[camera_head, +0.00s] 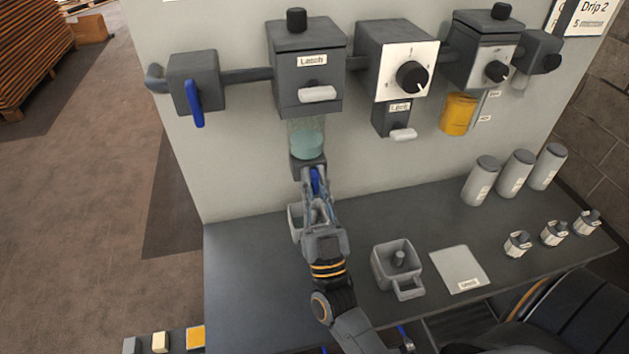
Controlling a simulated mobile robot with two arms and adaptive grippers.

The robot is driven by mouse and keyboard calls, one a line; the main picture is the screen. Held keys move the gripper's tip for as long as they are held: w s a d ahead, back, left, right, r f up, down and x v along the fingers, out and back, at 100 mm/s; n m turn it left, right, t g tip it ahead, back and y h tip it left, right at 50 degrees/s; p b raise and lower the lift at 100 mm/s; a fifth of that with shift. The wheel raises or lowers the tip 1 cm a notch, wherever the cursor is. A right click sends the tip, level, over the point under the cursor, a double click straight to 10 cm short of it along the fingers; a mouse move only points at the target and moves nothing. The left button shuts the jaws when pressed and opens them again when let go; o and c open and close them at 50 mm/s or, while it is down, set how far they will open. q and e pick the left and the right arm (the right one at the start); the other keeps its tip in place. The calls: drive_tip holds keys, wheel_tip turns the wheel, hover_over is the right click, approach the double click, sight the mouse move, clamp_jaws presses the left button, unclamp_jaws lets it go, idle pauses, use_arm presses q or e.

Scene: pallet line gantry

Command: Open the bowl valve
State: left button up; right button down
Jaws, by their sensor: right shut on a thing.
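A clear bowl (307,137) with pale liquid hangs below a dark housing labelled "Lasch" (312,92). A dark valve block (303,168) sits under the bowl, with a blue handle (316,181) on its front pointing downward. My right gripper (315,185) reaches up from below and is shut on the blue handle. The fingers partly hide the handle and the block. A grey cup (294,222) stands on the bench below the valve, partly hidden behind my right gripper. My left gripper is not in view.
Another blue lever (194,103) hangs on the left pipe valve. A regulator with a black knob (411,76) and a yellow cup (458,114) are to the right. A grey mug (397,262), a grey plate (459,270) and several canisters stand on the bench; its left end is clear.

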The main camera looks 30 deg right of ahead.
sight(316, 192)
drive_tip(key=shift+f, duration=0.1)
drive_tip(key=c, duration=1.4)
unclamp_jaws()
drive_tip(key=v, duration=0.3)
drive_tip(key=shift+f, duration=0.2)
drive_tip(key=s+a, duration=0.1)
drive_tip(key=s, duration=0.3)
drive_tip(key=s+a, duration=0.1)
drive_tip(key=s, duration=0.2)
drive_tip(key=s+a, duration=0.1)
drive_tip(key=s, duration=0.3)
drive_tip(key=shift+s+r, duration=0.25)
drive_tip(key=shift+s, duration=0.05)
